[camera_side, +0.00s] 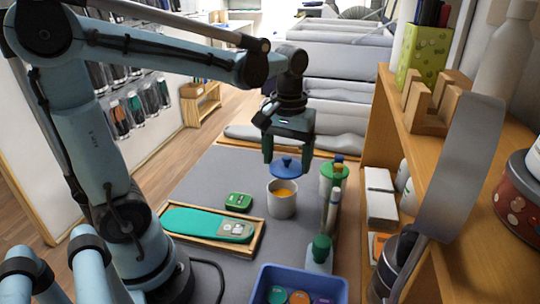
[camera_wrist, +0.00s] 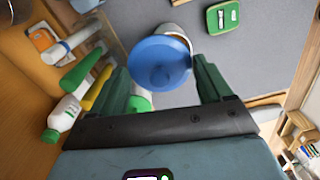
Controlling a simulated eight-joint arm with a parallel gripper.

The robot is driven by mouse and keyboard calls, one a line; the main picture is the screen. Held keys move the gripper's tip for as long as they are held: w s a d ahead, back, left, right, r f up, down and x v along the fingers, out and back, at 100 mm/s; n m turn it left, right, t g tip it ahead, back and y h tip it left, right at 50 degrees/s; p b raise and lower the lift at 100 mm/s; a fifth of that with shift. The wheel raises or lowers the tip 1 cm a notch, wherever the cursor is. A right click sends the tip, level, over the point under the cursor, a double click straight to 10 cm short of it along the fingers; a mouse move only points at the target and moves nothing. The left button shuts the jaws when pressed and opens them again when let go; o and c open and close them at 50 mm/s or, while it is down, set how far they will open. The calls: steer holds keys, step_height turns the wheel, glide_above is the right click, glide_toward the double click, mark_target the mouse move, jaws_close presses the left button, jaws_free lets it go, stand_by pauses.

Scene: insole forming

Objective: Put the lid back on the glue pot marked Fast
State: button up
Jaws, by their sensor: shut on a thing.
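A blue round lid with a knob (camera_side: 286,168) hangs between the fingers of my gripper (camera_side: 287,160). In the wrist view my gripper (camera_wrist: 162,72) has the blue lid (camera_wrist: 160,60) between its two green fingers. An open grey pot (camera_side: 282,206) with orange-yellow contents stands on the grey mat just below the lid. The lid is above the pot, with a small gap in the side view. In the wrist view the pot (camera_wrist: 178,31) is mostly hidden behind the lid. I cannot read any marking on it.
A green-lidded pot (camera_side: 328,184) and several bottles stand close right of the open pot. A small green device (camera_side: 238,201) and a wooden tray (camera_side: 256,246) with a green insole lie left. A blue bin (camera_side: 335,287) is in front. Shelves line the right side.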

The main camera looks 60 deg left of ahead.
mark_target(283, 163)
steer(key=shift+w+a+n, duration=0.15)
steer(key=shift+a+n, duration=0.05)
steer(key=shift+a, duration=0.4)
steer(key=shift+w+a+n, duration=0.15)
steer(key=shift+a+n, duration=0.05)
steer(key=shift+a, duration=0.4)
steer(key=shift+f, duration=3.1)
steer(key=shift+f, duration=0.2)
steer(key=o, duration=0.9)
steer(key=shift+o, duration=0.2)
steer(key=shift+r, duration=2.5)
jaws_close()
